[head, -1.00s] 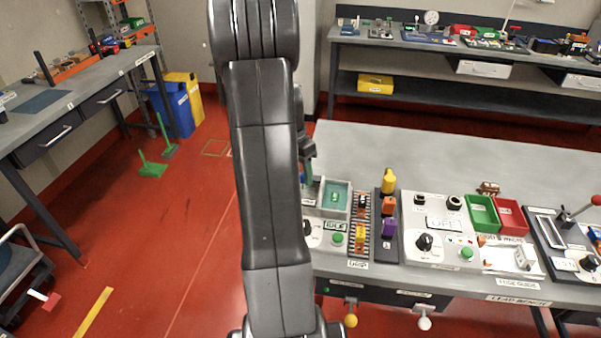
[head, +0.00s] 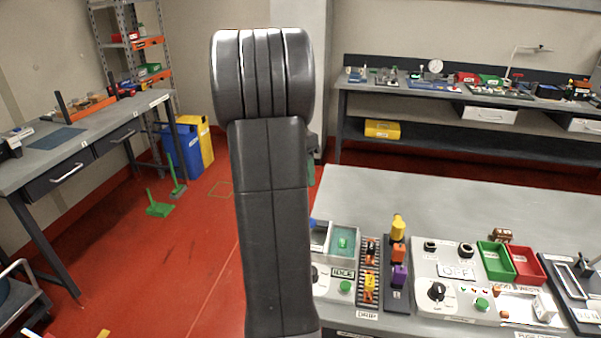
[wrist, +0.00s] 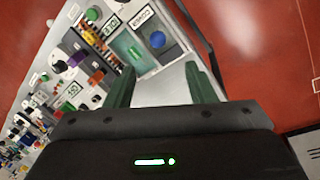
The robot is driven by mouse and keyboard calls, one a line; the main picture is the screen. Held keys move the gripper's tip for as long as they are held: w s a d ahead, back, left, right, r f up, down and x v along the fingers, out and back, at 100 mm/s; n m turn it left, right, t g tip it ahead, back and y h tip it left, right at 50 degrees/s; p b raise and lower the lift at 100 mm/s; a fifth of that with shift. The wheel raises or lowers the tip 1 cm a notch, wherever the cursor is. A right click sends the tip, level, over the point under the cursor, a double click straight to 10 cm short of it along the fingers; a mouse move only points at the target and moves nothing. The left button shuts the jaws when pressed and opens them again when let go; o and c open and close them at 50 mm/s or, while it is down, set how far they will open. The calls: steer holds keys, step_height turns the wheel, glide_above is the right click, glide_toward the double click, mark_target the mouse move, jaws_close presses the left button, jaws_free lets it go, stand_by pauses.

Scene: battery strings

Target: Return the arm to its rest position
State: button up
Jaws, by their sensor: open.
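My arm stands upright in the middle of the head view, its links folded up in front of the camera. My gripper shows in the wrist view (wrist: 164,88), with two green fingers spread apart and nothing between them. In the head view the gripper is mostly hidden behind the arm; only a sliver of green shows at the arm's right side.
The work bench (head: 450,205) on the right carries a teal tray (head: 343,244), a drip rack (head: 370,272), a switch panel (head: 455,290), a green bin (head: 495,262) and a red bin (head: 527,265). A side table (head: 85,140) stands beyond.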

stand_by(0.4)
steer(key=f, duration=0.4)
steer(key=s+d+f+p, duration=0.1)
steer(key=f, duration=0.4)
steer(key=s+f, duration=0.1)
steer(key=f, duration=0.3)
steer(key=shift+d+f, duration=0.15)
steer(key=shift+d, duration=0.25)
steer(key=shift+s+d, duration=0.15)
steer(key=shift+d, duration=0.5)
steer(key=shift+s+f, duration=0.1)
